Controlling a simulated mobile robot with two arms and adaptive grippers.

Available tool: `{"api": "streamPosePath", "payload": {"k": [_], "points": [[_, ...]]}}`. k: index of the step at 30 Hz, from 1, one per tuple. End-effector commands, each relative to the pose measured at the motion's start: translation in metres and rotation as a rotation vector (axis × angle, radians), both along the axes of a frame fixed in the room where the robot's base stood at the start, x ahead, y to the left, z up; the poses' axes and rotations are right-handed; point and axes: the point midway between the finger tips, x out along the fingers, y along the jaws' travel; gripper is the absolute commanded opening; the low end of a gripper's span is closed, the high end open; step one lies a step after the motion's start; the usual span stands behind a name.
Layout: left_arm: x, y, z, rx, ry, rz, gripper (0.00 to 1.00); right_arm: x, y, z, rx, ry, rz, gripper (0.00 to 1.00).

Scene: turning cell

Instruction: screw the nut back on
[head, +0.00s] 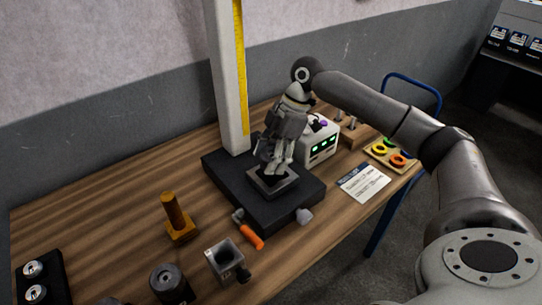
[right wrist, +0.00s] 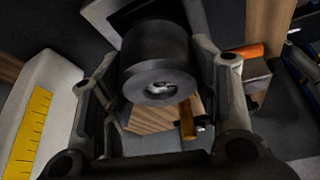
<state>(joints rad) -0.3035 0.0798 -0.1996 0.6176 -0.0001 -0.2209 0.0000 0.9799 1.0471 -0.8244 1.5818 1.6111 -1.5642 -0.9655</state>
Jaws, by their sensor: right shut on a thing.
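My right gripper (head: 274,166) points down over the small square plate (head: 288,186) on the black stand. In the right wrist view its fingers (right wrist: 160,88) are shut on a dark grey cylinder (right wrist: 155,50) with a round hole in its end face. I cannot tell whether this cylinder is the nut. In the head view the fingers mostly hide it, and whether it touches the plate is unclear. A brass-coloured post on a square base (head: 175,215) stands upright to the left, apart from the gripper. My left gripper is not in view.
The black stand (head: 225,172) carries a tall pale column (head: 224,70) with a yellow scale. Close by are an orange-handled tool (head: 252,238), a grey hollow block (head: 226,259), a dark cylinder (head: 172,283), a white box with green displays (head: 321,149) and a card (head: 363,183).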

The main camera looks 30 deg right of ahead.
Motion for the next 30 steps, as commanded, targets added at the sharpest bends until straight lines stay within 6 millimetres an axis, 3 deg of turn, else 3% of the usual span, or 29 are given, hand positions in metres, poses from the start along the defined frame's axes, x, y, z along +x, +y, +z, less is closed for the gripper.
{"api": "streamPosePath", "payload": {"k": [5,22,30], "points": [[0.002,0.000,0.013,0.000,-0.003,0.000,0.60,-0.002,0.000,0.003,-0.002,0.005,-0.081,0.27],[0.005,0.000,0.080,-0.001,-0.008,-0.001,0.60,-0.003,0.001,0.004,-0.003,0.007,-0.673,0.27],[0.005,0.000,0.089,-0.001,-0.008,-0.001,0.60,-0.002,0.001,-0.001,0.000,0.008,-0.801,0.27]]}}
